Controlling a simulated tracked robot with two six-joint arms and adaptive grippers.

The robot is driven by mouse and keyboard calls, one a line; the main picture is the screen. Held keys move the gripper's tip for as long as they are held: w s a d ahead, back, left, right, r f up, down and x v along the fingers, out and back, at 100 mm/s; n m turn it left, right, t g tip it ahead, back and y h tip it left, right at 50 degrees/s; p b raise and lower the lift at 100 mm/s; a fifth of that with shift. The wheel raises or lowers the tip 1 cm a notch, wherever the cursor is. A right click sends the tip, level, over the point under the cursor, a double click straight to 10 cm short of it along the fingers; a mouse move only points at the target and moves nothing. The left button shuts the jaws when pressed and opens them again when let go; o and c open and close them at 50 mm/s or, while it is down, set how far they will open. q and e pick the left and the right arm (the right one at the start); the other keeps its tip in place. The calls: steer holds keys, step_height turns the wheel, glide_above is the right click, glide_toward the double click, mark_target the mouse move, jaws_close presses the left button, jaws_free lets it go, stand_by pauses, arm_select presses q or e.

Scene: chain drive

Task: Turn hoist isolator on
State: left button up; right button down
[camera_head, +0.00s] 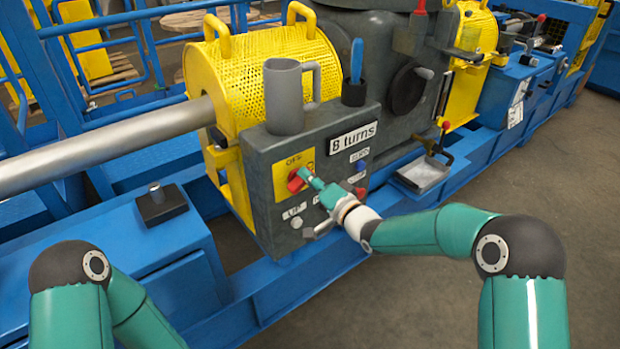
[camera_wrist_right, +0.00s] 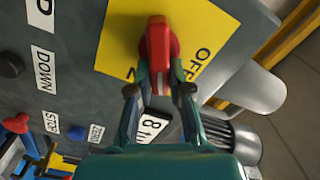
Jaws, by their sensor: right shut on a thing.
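The hoist isolator is a red rotary handle (camera_head: 296,182) on a yellow plate (camera_head: 284,168) at the upper left of the grey control box. In the right wrist view the red handle (camera_wrist_right: 158,38) stands lengthwise between my fingers. An "OFF" label shows on the yellow plate (camera_wrist_right: 203,22) beside it; another marking is partly hidden by a finger. My right gripper (camera_head: 307,178) is shut on the handle, also seen in the right wrist view (camera_wrist_right: 160,80). My left arm enters at the lower left; its gripper is out of view.
The grey box (camera_head: 262,200) also carries labelled buttons, including a blue one (camera_head: 361,165) and a red one (camera_head: 360,192). A grey mug (camera_head: 284,100) and a black holder (camera_head: 354,93) with a blue-handled tool stand on top. A metal tray (camera_head: 424,174) lies to the right.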

steer(key=m, duration=0.5)
steer(key=shift+w+d+f+m+p, duration=0.25)
steer(key=shift+d+f+m+p, duration=0.05)
steer(key=shift+d+m, duration=0.1)
stand_by(0.3)
steer(key=c, duration=1.1)
jaws_free()
steer(key=shift+f, duration=0.15)
steer(key=shift+a, duration=0.15)
steer(key=shift+s, duration=0.1)
steer(key=v, duration=1.2)
